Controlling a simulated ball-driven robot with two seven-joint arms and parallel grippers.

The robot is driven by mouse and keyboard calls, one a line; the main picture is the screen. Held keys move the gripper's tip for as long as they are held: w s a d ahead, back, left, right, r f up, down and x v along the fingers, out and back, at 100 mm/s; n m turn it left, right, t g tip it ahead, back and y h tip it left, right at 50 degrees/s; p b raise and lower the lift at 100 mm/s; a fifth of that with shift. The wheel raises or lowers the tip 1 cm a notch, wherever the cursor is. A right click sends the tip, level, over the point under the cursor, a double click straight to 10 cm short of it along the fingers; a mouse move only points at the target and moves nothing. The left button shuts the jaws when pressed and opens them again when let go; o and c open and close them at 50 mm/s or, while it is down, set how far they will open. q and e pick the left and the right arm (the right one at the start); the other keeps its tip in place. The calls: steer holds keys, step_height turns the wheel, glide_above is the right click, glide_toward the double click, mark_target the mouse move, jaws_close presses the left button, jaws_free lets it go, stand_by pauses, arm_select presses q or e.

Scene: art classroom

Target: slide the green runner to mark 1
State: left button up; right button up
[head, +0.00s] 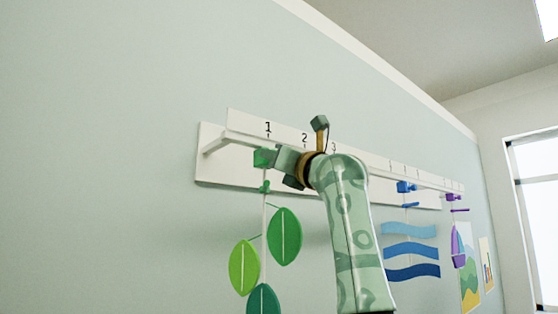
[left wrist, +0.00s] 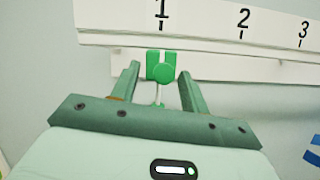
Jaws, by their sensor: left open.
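The green runner (head: 263,158) sits on the white rail, directly below mark 1 (head: 268,128). A cord hangs from it with green leaf shapes (head: 285,237). In the left wrist view the runner (left wrist: 162,66) lines up under the mark 1 tick (left wrist: 162,12). My left gripper (head: 278,168) is at the runner; its open fingers (left wrist: 160,76) stand on either side of it, with a narrow gap showing at each side. My right gripper is not in view.
Marks 2 (head: 304,138) and 3 (head: 334,147) lie to the right on the white board. Farther right hang a blue runner (head: 405,187) with wave shapes (head: 411,250) and a purple runner (head: 452,197). The rail's left end post (head: 213,144) is close by.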

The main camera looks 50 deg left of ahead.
arm_select(q)
steer(key=b+v, duration=0.5)
steer(key=v, duration=1.1)
